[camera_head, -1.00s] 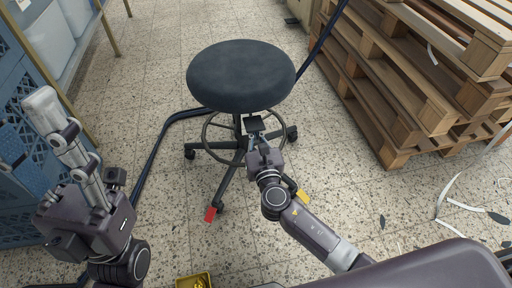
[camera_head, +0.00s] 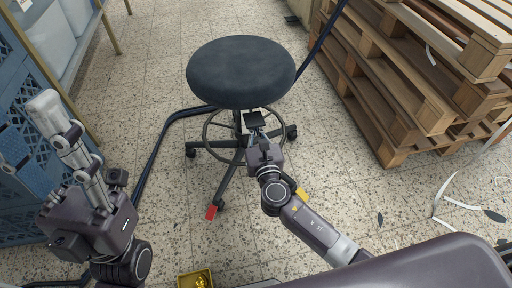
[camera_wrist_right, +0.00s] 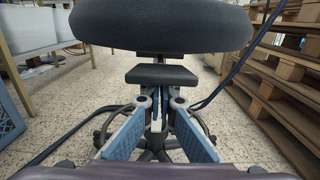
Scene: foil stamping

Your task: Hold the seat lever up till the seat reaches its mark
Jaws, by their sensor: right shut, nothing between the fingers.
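The round dark seat (camera_head: 241,72) stands on a stool with a black wheeled base (camera_head: 213,145) and a foot ring (camera_head: 209,124). It fills the top of the right wrist view (camera_wrist_right: 160,25). A flat black paddle, apparently the seat lever (camera_head: 255,120), sticks out below the seat; it also shows in the wrist view (camera_wrist_right: 161,74). My right gripper (camera_head: 258,134) is shut and empty, its tips just under the paddle; contact is hard to tell. I cannot make out a height mark. My left gripper (camera_head: 58,122) is raised at the left, away from the stool; its opening is unclear.
Stacked wooden pallets (camera_head: 415,85) stand to the right. Blue crates (camera_head: 30,150) stand at the left. A yellow bin (camera_head: 194,280) is at the bottom edge. A dark hose (camera_head: 153,155) runs behind the stool. A red tag (camera_head: 211,212) and white strips (camera_head: 452,190) lie on the floor.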

